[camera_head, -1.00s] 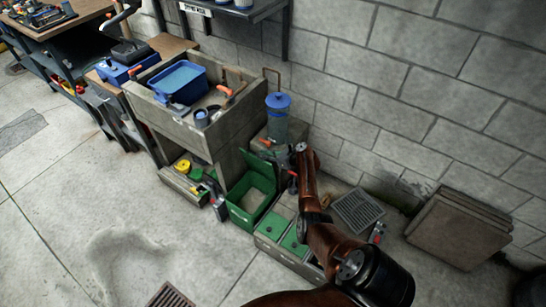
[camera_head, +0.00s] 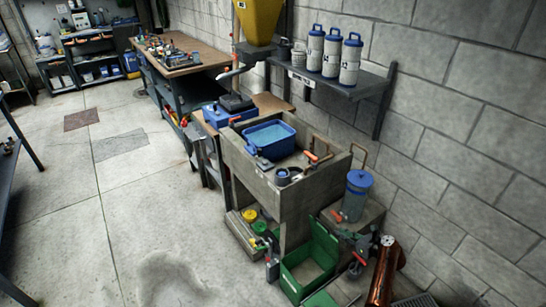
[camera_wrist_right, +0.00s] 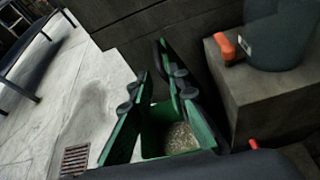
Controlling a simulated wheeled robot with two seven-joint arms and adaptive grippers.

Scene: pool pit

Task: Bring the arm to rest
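My right arm (camera_head: 383,270), copper-coloured, rises at the lower right of the head view. Its dark right gripper (camera_head: 350,252) is in front of the blue-lidded canister, just right of the open green bin (camera_head: 305,275). In the right wrist view the gripper's fingers (camera_wrist_right: 157,80) stand apart with nothing held between them. The green bin also shows there (camera_wrist_right: 150,145), below and behind the fingers, with grainy material inside. My left gripper is in neither view.
A concrete sink (camera_head: 265,190) with a blue tub (camera_head: 268,137) stands left of the canister (camera_head: 356,195). A wall shelf (camera_head: 345,82) with several white bottles is above. A block wall closes the right side. The floor (camera_head: 140,215) at left is open.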

